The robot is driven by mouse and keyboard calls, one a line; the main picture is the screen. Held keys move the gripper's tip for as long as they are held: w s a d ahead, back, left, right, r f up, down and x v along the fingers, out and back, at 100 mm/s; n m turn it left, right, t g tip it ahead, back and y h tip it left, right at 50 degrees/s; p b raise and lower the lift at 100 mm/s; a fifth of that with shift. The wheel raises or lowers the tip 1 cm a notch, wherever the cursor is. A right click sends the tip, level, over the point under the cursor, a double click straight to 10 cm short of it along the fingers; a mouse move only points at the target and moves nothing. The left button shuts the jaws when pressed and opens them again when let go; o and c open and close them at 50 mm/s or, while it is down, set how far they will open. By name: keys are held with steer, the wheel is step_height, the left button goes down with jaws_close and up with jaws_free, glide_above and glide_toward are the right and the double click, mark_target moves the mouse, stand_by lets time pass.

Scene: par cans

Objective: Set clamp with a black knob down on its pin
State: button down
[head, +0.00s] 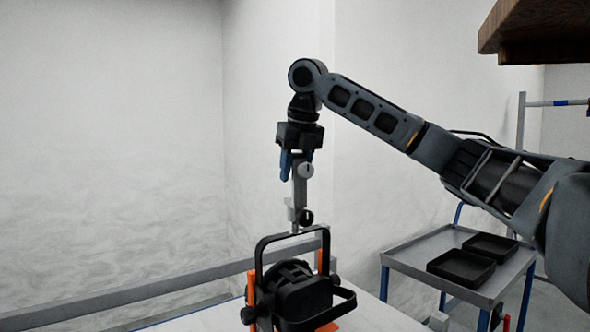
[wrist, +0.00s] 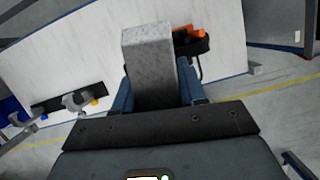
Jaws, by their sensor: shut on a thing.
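My gripper (head: 297,170) points down with its blue fingers shut on the upper end of a grey metal clamp. The clamp (head: 300,192) hangs upright and has a black knob (head: 306,217) near its lower end and a pale round part higher up. Directly below is a black par can (head: 302,298) with a black yoke, held between orange uprights. The clamp's lower end is just over the top of the yoke; I cannot tell whether they touch, and the pin is not clear. In the wrist view the clamp's grey block (wrist: 148,55) sits between the fingers.
A grey rail (head: 150,290) runs behind the par can. A cart (head: 400,258) with two black trays (head: 461,268) stands at the right. A wooden shelf (head: 535,30) overhangs at upper right. In the wrist view, metal fittings (wrist: 76,101) lie by a black bar at left.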

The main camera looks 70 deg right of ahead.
mark_target(298, 156)
steer(key=shift+f+b, duration=0.3)
steer(key=shift+f, duration=0.95)
steer(key=c, duration=0.6)
jaws_free()
steer(key=shift+o, duration=0.6)
steer(key=o, duration=0.4)
steer(key=shift+p+v, duration=2.15)
steer(key=shift+v, duration=3.35)
steer(key=shift+d, duration=0.1)
